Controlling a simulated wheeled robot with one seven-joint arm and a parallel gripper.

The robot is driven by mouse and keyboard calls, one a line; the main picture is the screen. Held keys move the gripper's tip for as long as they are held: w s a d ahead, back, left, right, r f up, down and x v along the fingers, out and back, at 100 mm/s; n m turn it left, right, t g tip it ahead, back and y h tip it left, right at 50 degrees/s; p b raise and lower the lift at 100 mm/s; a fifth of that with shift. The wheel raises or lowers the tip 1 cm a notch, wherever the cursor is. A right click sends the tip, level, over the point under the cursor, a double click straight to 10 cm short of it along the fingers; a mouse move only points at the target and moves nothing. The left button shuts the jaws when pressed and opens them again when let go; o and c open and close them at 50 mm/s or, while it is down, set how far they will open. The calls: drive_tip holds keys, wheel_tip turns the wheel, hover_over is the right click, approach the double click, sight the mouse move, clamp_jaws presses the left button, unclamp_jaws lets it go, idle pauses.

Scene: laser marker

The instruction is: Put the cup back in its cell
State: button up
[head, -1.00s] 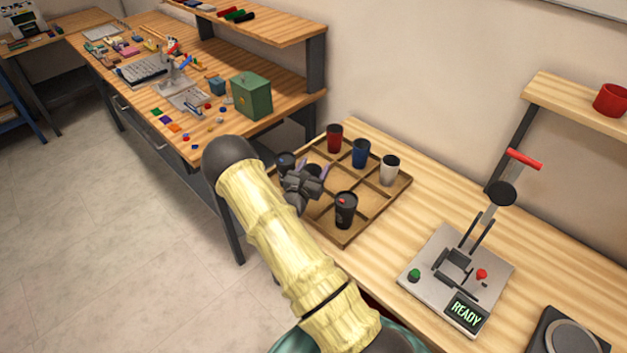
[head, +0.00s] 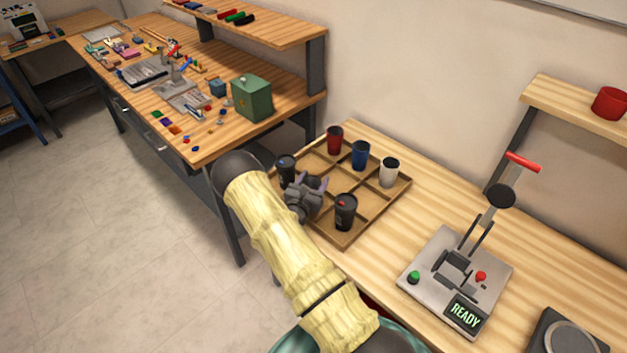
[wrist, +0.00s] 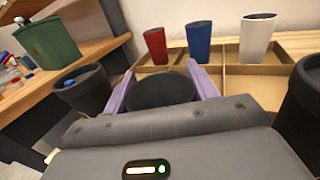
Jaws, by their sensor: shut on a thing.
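My gripper (head: 308,182) is over the front left part of the wooden divided tray (head: 345,240). In the wrist view its purple fingers (wrist: 163,82) are shut around a dark cup (wrist: 162,93). The dark rim shows between them; the cup's lower part is hidden, so I cannot tell whether it touches the tray floor. A black cup with a blue mark (head: 286,172) stands to its left, and a black cup with a red mark (head: 346,213) to its right. Red (head: 335,140), blue (head: 360,154) and white (head: 389,172) cups stand in the back row.
A lever press (head: 455,275) with a READY display stands to the right of the tray, with bare tabletop between. A shelf with a red cup (head: 609,103) is at the upper right. A green box (head: 251,98) stands on the other bench behind the tray's left side.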

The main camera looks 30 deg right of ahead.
drive_tip(key=shift+f, duration=0.15)
drive_tip(key=o, duration=0.7)
drive_tip(key=shift+r, duration=0.2)
drive_tip(key=shift+s+a+f, duration=0.1)
drive_tip(key=shift+s+a, duration=0.05)
drive_tip(key=shift+a, duration=0.1)
drive_tip(key=b+v, duration=0.2)
drive_tip(key=v, duration=0.9)
drive_tip(key=shift+s+a+b, duration=0.1)
drive_tip(key=shift+s+b, duration=0.15)
drive_tip(key=shift+b, duration=0.1)
